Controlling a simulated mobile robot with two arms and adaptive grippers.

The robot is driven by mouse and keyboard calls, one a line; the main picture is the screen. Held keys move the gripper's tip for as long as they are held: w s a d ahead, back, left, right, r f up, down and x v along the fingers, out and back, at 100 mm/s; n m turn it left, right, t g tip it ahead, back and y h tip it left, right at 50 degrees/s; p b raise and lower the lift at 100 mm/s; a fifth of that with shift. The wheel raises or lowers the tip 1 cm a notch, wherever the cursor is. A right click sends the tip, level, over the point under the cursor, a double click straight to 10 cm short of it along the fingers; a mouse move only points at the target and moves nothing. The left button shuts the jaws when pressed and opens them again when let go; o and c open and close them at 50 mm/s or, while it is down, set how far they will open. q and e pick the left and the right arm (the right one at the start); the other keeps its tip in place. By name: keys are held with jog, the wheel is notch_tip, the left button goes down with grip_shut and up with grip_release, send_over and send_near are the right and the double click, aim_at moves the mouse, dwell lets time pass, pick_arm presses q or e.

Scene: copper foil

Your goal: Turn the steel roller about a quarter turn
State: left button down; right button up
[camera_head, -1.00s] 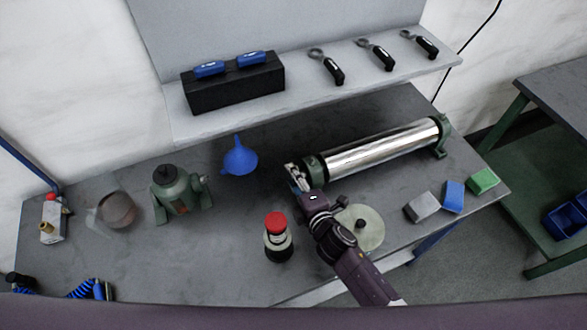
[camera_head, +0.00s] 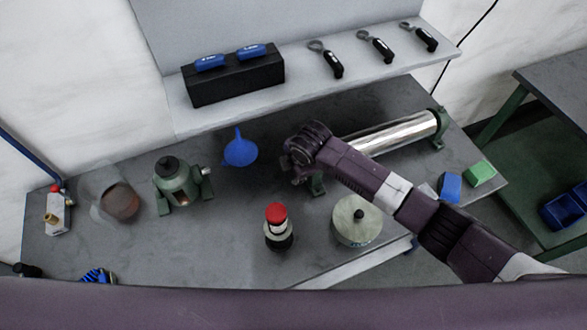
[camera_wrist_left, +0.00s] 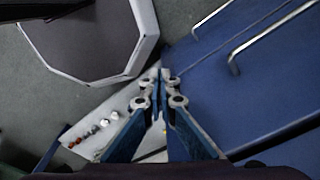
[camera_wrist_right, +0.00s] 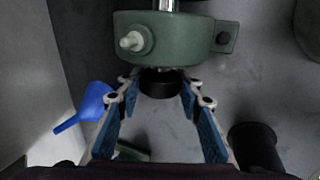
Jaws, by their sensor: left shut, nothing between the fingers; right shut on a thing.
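The shiny steel roller (camera_head: 395,133) lies across the right side of the bench between green end supports. Its left end is hidden behind my right arm in the head view. In the right wrist view, a sliver of the roller (camera_wrist_right: 163,5) shows above the green end support (camera_wrist_right: 170,40), and a short black end piece (camera_wrist_right: 160,84) sticks out below it. My right gripper (camera_wrist_right: 161,88) is shut on this black end piece, one finger on each side. My left gripper (camera_wrist_left: 160,92) is shut and empty, away from the roller, over the floor beside a blue cabinet.
Blue (camera_head: 450,187) and green (camera_head: 481,173) blocks lie at right. A shelf (camera_head: 300,98) overhangs the back.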

jog(key=shift+g+h+b, duration=0.45)
jog(key=shift+g+h, duration=0.05)
jog(key=shift+g, duration=0.6)
jog(key=shift+g+b, duration=0.45)
jog(key=shift+g, duration=0.15)
jog(key=shift+h, duration=0.3)
jog(key=o, duration=1.2)
jog(key=shift+c, duration=0.2)
